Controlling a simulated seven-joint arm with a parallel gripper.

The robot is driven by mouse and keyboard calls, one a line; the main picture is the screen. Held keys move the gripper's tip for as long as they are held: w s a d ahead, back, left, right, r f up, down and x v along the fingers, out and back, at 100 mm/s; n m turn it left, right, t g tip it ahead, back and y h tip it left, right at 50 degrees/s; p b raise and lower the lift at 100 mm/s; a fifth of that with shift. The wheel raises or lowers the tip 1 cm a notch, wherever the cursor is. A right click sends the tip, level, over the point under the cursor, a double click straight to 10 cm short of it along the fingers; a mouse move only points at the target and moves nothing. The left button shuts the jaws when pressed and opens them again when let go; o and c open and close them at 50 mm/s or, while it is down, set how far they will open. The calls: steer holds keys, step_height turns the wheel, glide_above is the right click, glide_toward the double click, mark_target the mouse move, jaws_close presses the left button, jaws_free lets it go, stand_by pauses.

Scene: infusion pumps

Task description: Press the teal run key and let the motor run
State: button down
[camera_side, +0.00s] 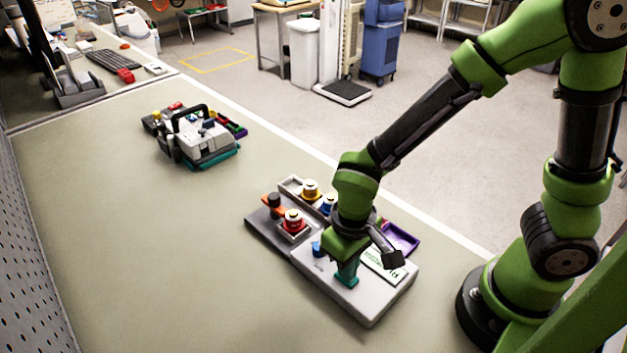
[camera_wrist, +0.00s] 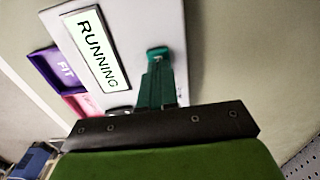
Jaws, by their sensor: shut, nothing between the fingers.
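The pump unit (camera_side: 372,312) is a pale box on the bench below my arm. Its display (camera_wrist: 98,48) reads RUNNING in the wrist view. The teal run key (camera_wrist: 157,53) shows at the tip of my gripper (camera_wrist: 157,75) in the wrist view. The fingers are shut, empty and point down at the key. They appear to touch it, but how far it is pressed I cannot tell. In the side view the teal shape (camera_side: 346,277) under my wrist merges with the fingers. The motor itself I cannot make out.
A second device (camera_side: 200,138) stands farther back left. The bench's left front is clear.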

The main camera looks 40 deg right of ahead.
step_height(320, 180, up, 8)
stand_by(0.8)
steer(key=shift+f, duration=0.1)
steer(key=d+r+m+t+y, duration=0.2)
steer(key=d+r+m+t, duration=0.2)
steer(key=d+r+t, duration=0.3)
steer(key=s+d+r, duration=0.1)
steer(key=d+r, duration=0.4)
steer(key=shift+d, duration=0.2)
